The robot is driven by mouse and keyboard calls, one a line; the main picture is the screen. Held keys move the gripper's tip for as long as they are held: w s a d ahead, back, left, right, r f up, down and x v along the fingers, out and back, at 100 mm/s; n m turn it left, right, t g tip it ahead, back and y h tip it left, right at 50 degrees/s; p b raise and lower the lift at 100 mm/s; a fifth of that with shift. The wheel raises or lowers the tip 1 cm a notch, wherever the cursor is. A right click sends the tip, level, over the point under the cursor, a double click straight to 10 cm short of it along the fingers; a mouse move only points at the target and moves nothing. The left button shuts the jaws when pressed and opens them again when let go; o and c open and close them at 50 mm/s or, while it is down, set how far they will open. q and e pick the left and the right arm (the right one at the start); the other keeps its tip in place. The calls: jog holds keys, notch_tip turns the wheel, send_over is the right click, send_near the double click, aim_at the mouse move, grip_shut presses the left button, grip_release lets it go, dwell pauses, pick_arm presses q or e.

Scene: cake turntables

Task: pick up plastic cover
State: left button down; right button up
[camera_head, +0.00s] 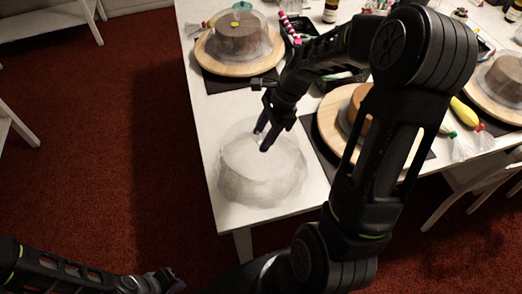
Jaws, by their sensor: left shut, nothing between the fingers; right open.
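A clear, hazy plastic cover (262,178) sits at the near left corner of the white table. My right gripper (263,138) is open, with its fingertips over the upper part of this cover; whether they touch it I cannot tell. A second clear cover (262,45) is over a brown cake on the round wooden turntable (215,65) at the back left. My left gripper (165,283) is shut and empty, low at the bottom edge, over the floor and away from the table.
Another wooden turntable (329,127) with a brown cake stands right of the cover, partly hidden by my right arm. A third turntable (483,97) is at the far right. Red carpet (110,140) is open to the left.

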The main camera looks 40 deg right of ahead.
jog(key=shift+c, duration=0.6)
grip_shut()
dwell(1.1)
